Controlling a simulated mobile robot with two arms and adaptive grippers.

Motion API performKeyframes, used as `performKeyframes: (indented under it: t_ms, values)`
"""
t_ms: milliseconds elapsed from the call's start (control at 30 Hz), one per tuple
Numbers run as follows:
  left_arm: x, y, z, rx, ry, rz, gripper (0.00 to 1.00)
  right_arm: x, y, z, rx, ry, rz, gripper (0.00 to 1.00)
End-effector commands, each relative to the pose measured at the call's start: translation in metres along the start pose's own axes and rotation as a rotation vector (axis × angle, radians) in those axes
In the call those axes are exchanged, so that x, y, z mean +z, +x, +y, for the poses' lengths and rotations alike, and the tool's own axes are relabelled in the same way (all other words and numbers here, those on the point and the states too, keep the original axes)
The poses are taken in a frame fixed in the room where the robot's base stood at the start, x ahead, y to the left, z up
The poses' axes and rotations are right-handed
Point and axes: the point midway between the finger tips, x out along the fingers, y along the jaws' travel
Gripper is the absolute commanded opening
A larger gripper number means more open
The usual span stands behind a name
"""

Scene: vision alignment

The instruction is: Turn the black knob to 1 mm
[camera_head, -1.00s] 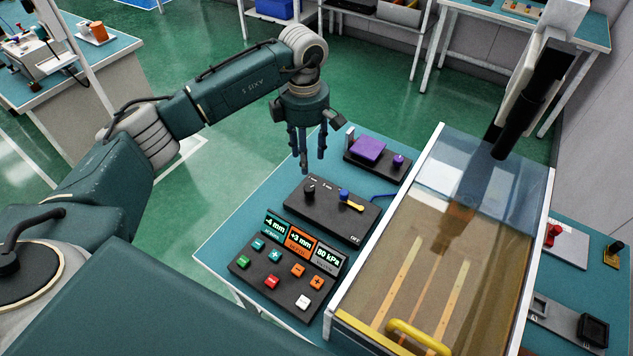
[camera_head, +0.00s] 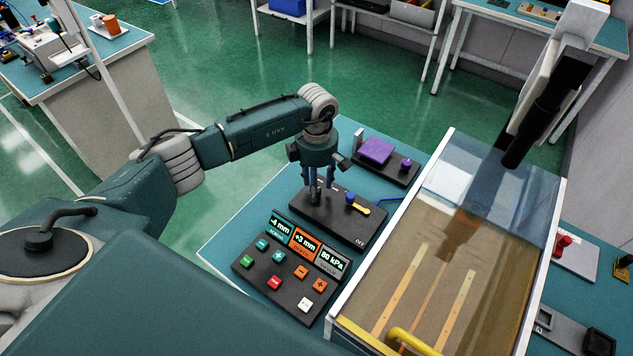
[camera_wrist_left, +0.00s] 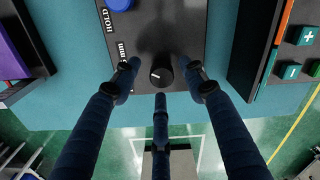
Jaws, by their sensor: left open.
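The black knob (camera_wrist_left: 161,76) shows between my left gripper's fingertips in the left wrist view, with a white pointer line on top. An "mm" label beside it is partly covered by a fingertip. My left gripper (camera_head: 319,194) is open, its fingers pointing down at the left part of the black control box (camera_head: 343,228). The fingers stand around the knob; contact cannot be told. In the head view the fingers mostly hide the knob. My right gripper is not in view.
A button panel (camera_head: 262,275) with displays reading -4 mm, +3 mm and 80 kPa lies in front. A purple block (camera_head: 376,151) and purple knob (camera_head: 406,163) are behind. A glass-topped case (camera_head: 495,190) stands right. Bare teal table (camera_head: 222,243) lies left.

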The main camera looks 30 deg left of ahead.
Motion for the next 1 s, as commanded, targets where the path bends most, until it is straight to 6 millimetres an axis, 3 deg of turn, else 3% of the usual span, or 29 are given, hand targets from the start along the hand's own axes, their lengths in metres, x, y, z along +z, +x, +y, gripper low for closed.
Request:
performKeyframes:
  t_ms: [367,567,600,1000]
  values:
    - [-0.0002,0.0063,-0.0001,0.000,0.000,0.000,0.41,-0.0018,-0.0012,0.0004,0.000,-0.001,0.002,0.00]
    - [0.0000,0.0059,-0.0001,0.001,0.000,-0.001,0.01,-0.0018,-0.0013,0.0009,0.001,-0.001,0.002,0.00]
    - [0.0001,0.0059,-0.0001,0.001,0.000,-0.001,0.00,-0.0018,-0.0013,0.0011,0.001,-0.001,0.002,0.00]
    - [0.0010,0.0065,0.0005,0.002,-0.077,-0.003,0.00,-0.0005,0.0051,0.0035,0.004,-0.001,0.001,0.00]
